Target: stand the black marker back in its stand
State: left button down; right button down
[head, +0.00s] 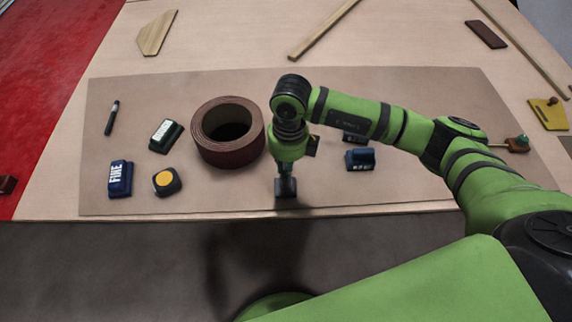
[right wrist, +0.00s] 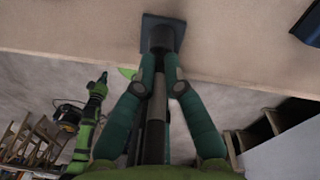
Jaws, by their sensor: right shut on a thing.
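My right gripper (head: 286,180) points down at the front edge of the mat. In the right wrist view its fingers (right wrist: 158,75) are shut on the black marker (right wrist: 153,135), a dark cylinder running between them. The marker stand, with a dark square base (head: 286,190), sits directly below the fingertips. In the right wrist view the stand (right wrist: 178,28) lies just past the fingertips, in line with the marker. The fingers hide whether the marker's end is inside the stand. My left gripper does not show in the head view.
A tape roll (head: 228,132) stands left of my right gripper. A dark pen (head: 112,117), green block (head: 166,135), blue FIRE block (head: 120,178) and yellow-topped tape measure (head: 167,181) lie farther left. A blue block (head: 361,159) lies right.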

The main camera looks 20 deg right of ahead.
jog(key=shift+f+b, duration=0.2)
jog(key=shift+b, duration=0.1)
dwell(0.5)
jog(key=c, duration=1.2)
grip_release()
jog(key=shift+c, duration=0.2)
notch_tip(320, 180, up, 12)
jog(key=shift+w+d, duration=0.15)
jog(key=shift+d, duration=0.15)
jog(key=shift+a, duration=0.1)
